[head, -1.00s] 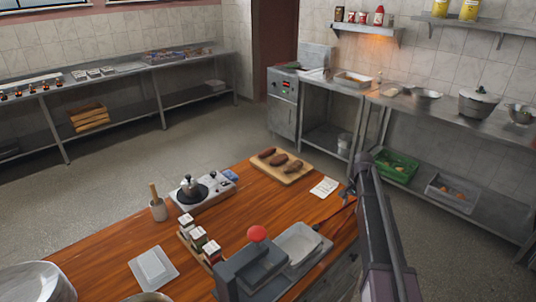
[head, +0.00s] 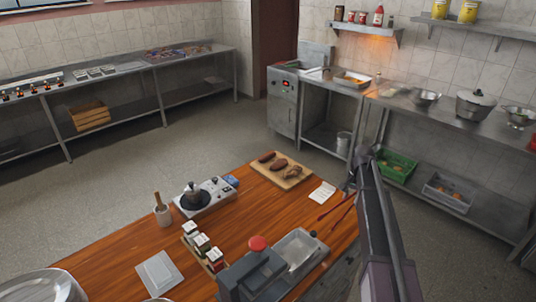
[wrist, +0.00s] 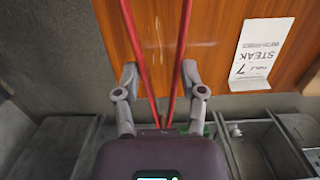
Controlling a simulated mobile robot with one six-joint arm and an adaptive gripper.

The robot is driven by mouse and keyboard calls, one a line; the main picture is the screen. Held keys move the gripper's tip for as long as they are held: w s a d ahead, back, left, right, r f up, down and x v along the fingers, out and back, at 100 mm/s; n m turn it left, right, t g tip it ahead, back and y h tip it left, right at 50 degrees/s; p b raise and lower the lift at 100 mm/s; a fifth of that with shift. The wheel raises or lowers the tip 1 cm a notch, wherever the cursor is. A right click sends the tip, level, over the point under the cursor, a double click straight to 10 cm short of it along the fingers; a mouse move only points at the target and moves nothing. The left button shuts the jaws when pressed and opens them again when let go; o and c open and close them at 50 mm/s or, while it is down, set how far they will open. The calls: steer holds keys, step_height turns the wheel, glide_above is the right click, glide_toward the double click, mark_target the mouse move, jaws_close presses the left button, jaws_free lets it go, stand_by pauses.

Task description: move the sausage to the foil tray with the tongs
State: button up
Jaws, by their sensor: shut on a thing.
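My gripper (wrist: 159,80) is shut on the red tongs (wrist: 183,30), whose two arms run forward between its fingers in the wrist view. In the head view the tongs (head: 332,212) reach over the right edge of the wooden table, their arms spread apart, with nothing visible between them. Several brown, elongated pieces (head: 279,162) lie on a wooden board at the table's far end; I cannot tell whether one is the sausage. A silver tray (head: 318,250) sits at the table's near right; I cannot tell whether it is the foil tray.
A white card (head: 322,193) reading "STEAK" lies near the tongs, also in the wrist view (wrist: 262,50). Steel counters line the walls; open floor lies between.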

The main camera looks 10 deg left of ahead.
step_height(320, 180, up, 5)
steer(key=p, duration=0.4)
steer(key=shift+r+p, duration=0.2)
steer(key=shift+p, duration=0.1)
steer(key=shift+f, duration=0.15)
step_height(320, 180, down, 4)
steer(key=b, duration=0.3)
steer(key=shift+r+b, duration=0.2)
steer(key=shift+b, duration=0.2)
steer(key=shift+d, duration=0.1)
